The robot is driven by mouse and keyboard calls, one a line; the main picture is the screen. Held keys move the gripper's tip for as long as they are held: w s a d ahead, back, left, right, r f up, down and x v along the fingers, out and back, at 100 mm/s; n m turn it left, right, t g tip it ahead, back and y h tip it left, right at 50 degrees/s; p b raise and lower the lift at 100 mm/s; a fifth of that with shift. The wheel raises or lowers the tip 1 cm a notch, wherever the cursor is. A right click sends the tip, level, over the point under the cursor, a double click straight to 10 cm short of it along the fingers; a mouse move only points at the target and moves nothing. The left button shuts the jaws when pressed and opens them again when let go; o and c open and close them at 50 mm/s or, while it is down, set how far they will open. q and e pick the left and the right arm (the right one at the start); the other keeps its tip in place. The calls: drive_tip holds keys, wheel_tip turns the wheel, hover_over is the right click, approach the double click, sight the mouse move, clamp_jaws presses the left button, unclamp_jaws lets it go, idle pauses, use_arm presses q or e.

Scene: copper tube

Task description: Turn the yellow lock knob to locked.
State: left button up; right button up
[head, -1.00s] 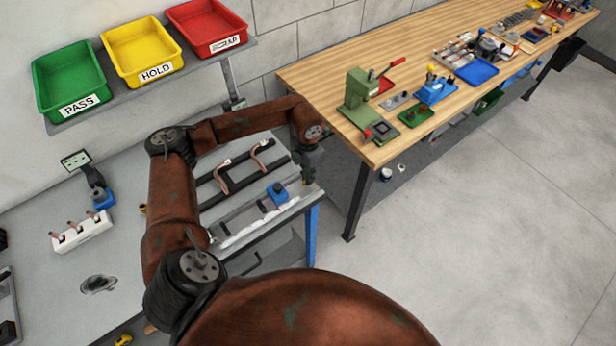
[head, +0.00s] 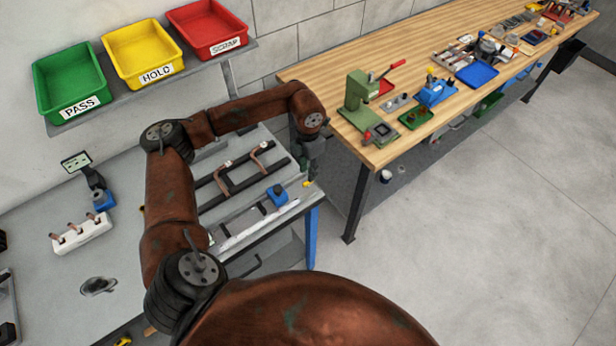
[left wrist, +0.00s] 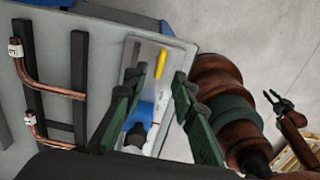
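The yellow lock knob (head: 307,184) is a small yellow piece at the right end of the fixture plate, near the bench corner. In the left wrist view it appears as a short yellow bar (left wrist: 133,77) on the pale plate, beside one fingertip. My left gripper (head: 312,176) points down over that corner. In the left wrist view its green fingers (left wrist: 161,72) are apart with nothing between them. I cannot tell whether a finger touches the knob. A small dark pronged part (left wrist: 279,101) at the right seems to be my other arm's end, too small to read.
A blue block (head: 277,194) with a black knob stands on the plate, close to the left gripper. Bent copper tubes (head: 262,151) lie on black rails to the left. A wooden bench (head: 410,60) with tools stands across a gap at the right. Colored bins hang above.

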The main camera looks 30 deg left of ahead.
use_arm(q)
wheel_tip(320, 180, up, 7)
idle(0.3)
idle(0.5)
